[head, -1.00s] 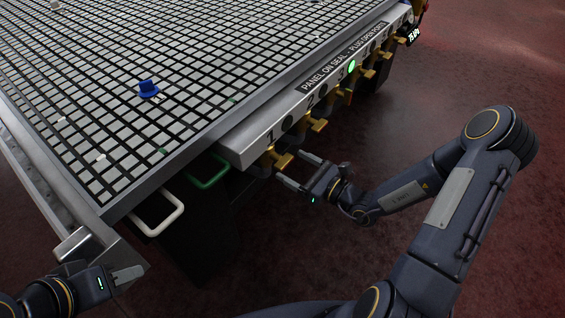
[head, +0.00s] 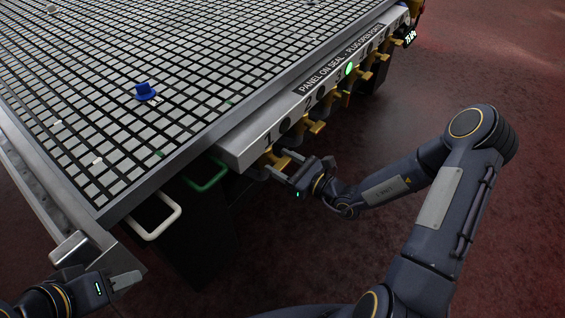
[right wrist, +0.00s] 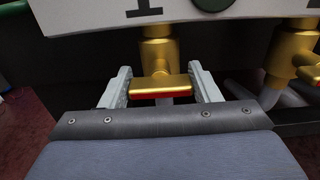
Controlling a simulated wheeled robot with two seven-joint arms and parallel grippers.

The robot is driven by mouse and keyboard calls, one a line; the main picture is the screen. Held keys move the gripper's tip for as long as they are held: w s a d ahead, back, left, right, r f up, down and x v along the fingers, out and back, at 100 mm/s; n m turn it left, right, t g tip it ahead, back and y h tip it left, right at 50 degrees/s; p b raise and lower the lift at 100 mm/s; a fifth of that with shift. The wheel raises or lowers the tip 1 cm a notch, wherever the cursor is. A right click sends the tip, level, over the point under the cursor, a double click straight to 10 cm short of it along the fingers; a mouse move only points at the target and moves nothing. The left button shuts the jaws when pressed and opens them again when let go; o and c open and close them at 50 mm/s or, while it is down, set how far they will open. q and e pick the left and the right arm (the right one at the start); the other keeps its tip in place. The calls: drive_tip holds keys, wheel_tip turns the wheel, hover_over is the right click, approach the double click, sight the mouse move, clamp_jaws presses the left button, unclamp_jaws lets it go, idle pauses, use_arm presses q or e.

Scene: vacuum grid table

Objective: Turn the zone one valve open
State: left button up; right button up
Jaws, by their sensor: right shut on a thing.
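The zone one valve (head: 273,157) is a brass valve under the numeral 1 on the table's front rail. In the right wrist view its handle (right wrist: 160,87) lies crosswise, with a red strip along its near edge. My right gripper (head: 284,164) is shut on this handle, with one finger at each end of it. The fingers also show in the right wrist view (right wrist: 162,88). My left gripper (head: 126,280) is at the lower left, away from the valves; I cannot tell whether its jaws are open.
The zone two valve (head: 308,127) is close by on the right, with several more brass valves beyond it. A green handle (head: 207,178) and a white handle (head: 160,218) stick out to the left. A blue piece (head: 146,91) stands on the grid table (head: 190,133).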

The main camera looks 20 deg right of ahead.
drive_tip(key=shift+n, duration=0.4)
drive_tip(key=n+b, duration=0.1)
drive_tip(key=n, duration=0.2)
drive_tip(key=shift+a+f+b, duration=0.1)
drive_tip(key=shift+b, duration=0.25)
drive_tip(key=n+b, duration=0.2)
drive_tip(key=shift+f+n, duration=0.1)
drive_tip(key=shift+n, duration=0.3)
drive_tip(key=n+b, duration=0.3)
drive_tip(key=b, duration=0.1)
drive_tip(key=n+b, duration=0.4)
drive_tip(key=b, duration=0.1)
drive_tip(key=n+b, duration=0.3)
drive_tip(key=b, duration=0.2)
drive_tip(key=shift+s+a+f, duration=0.1)
drive_tip(key=shift+s+f, duration=0.05)
drive_tip(key=shift+f, duration=0.1)
drive_tip(key=shift+r+n+b, duration=0.2)
drive_tip(key=shift+n+b, duration=0.45)
drive_tip(key=shift+n, duration=0.15)
drive_tip(key=o, duration=1)
